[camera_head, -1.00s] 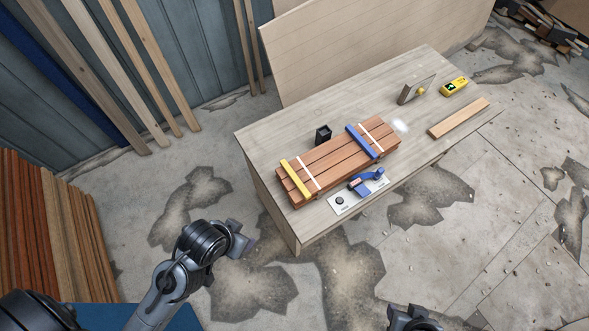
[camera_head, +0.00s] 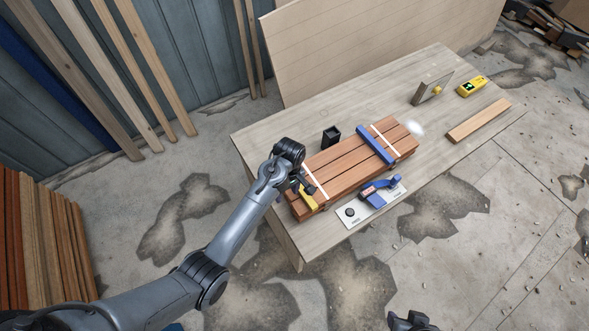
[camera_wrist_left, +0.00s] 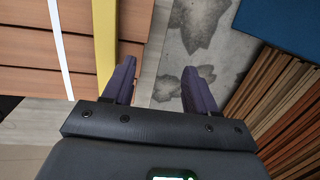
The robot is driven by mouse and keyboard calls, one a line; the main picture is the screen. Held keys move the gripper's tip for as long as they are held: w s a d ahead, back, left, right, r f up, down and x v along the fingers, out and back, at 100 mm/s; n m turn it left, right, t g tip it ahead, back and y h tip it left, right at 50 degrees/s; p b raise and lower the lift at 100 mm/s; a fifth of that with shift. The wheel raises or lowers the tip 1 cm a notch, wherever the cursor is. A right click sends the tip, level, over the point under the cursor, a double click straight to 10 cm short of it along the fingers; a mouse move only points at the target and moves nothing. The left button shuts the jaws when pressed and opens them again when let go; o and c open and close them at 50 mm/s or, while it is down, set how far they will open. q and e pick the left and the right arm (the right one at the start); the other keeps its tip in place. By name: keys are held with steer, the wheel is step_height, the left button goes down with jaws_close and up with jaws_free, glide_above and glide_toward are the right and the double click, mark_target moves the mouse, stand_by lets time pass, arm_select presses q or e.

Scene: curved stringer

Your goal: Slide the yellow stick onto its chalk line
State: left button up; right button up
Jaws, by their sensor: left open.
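The yellow stick (camera_head: 309,203) lies across the near-left end of the reddish-brown slats (camera_head: 346,160), partly hidden by my left gripper in the head view. A white chalk line (camera_head: 319,187) runs beside it, apart from it, on the side toward the blue stick. My left gripper (camera_head: 305,189) is over that end, open and empty. In the left wrist view, the yellow stick (camera_wrist_left: 105,38) passes behind the tip of the left finger; the gap between the fingers (camera_wrist_left: 160,82) shows the slat ends and floor. Whether finger and stick touch is unclear. My right gripper (camera_head: 411,321) is cut off at the bottom edge.
A blue stick (camera_head: 375,145) lies beside a second white line (camera_head: 384,139). A black cup (camera_head: 331,136) stands behind the slats. A white card (camera_head: 356,215) and blue tool (camera_head: 380,190) lie in front. A wood block (camera_head: 479,120) and yellow device (camera_head: 471,86) are farther right.

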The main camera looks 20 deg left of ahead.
mark_target(313, 177)
arm_select(q)
steer(key=w+r+t+b, duration=0.1)
steer(key=w+r+t, duration=0.1)
steer(key=w+r, duration=0.4)
steer(key=f, duration=0.7)
steer(key=d+f, duration=0.1)
steer(key=f, duration=0.3)
steer(key=shift+w+b, duration=0.3)
steer(key=shift+w, duration=0.1)
arm_select(e)
step_height(313, 177, down, 2)
steer(key=shift+s+f, duration=0.15)
steer(key=shift+f, duration=0.1)
arm_select(q)
jaws_close()
steer(key=shift+w+d+f+b, duration=0.1)
steer(key=shift+w+d+b, duration=0.6)
steer(key=shift+w+b, duration=0.35)
steer(key=shift+w+d+b, duration=0.55)
steer(key=shift+w+b, duration=0.25)
steer(key=shift+b, duration=0.15)
steer(key=shift+w+d+b, duration=0.55)
steer(key=shift+w+b, duration=0.25)
steer(key=shift+b, duration=0.1)
arm_select(e)
step_height(313, 177, down, 6)
steer(key=shift+r, duration=0.1)
